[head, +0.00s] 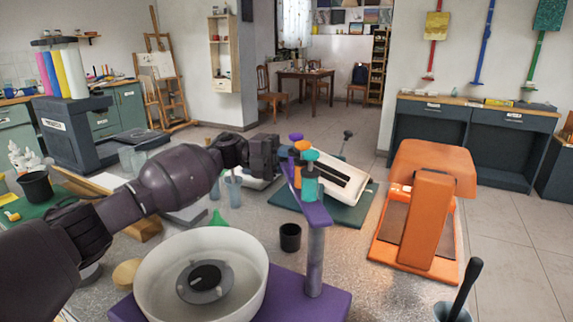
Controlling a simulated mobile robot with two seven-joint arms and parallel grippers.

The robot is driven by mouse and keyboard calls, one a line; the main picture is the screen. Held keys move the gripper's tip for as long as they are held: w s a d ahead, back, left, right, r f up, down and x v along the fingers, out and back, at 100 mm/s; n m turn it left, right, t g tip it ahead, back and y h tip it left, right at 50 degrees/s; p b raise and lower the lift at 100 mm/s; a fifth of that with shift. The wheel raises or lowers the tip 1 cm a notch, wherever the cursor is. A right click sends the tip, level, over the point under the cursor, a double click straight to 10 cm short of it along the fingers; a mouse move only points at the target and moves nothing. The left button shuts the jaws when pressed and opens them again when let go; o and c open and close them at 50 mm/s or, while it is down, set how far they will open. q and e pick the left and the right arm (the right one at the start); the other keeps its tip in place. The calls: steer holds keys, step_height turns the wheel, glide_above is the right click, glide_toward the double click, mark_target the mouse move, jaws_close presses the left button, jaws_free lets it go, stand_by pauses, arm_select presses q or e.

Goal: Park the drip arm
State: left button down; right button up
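The drip arm (317,212) is a purple bar on top of a grey-purple post (315,262). It carries purple, orange and teal capped bottles (308,172) and extends from the post toward the back left. The post stands on a purple base (315,302) beside a white round bowl (150,285) with a dark hub in its middle. The bar's far end lies behind the bowl rather than over its hub. My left gripper (272,160) is just left of the bottles, near the bar's far end. Its fingertips are too dark and small to read, and contact is unclear. My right gripper is out of view.
A small black cup (290,237) stands behind the bowl. An orange machine (428,215) stands at the right, and a cup with a black-handled tool (466,290) at the front right. A green board with a white frame (350,190) lies behind the drip arm.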

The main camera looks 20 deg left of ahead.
arm_select(q)
steer(key=shift+d+f, duration=0.1)
steer(key=shift+d, duration=0.15)
steer(key=c, duration=0.9)
jaws_free()
steer(key=shift+d, duration=0.15)
steer(key=shift+s+a, duration=0.15)
steer(key=shift+a, duration=3.75)
